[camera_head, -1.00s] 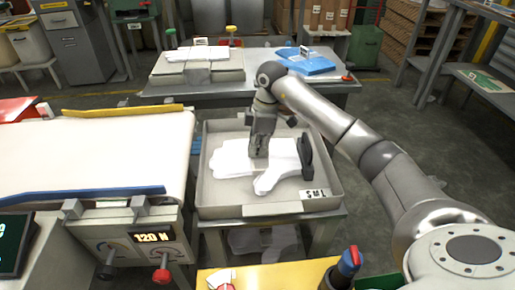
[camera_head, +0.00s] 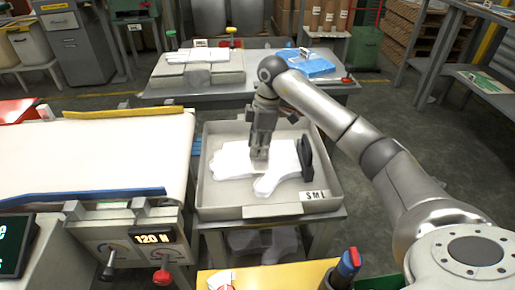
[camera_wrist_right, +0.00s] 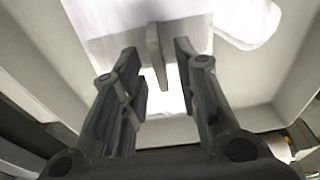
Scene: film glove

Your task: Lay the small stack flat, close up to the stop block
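A small stack of white film gloves (camera_head: 232,158) lies flat in a grey tray (camera_head: 222,202), with the thumb part (camera_head: 268,186) toward the near side. The dark upright stop block (camera_head: 306,158) stands at the right end of the stack; the stack's right edge is close to it, but whether they touch is unclear. My right gripper (camera_head: 260,157) points down over the middle of the stack. In the wrist view its fingers (camera_wrist_right: 156,52) are apart, with white glove (camera_wrist_right: 110,45) beneath. A grey upright piece shows between them; I cannot tell what it is. My left gripper is not in view.
The tray has raised walls and an S M L label (camera_head: 315,195). A conveyor (camera_head: 90,150) with a blue rail (camera_head: 80,196) lies left. A table (camera_head: 255,85) behind holds a white stack and a blue item (camera_head: 318,65). A yellow surface (camera_head: 275,278) is in front.

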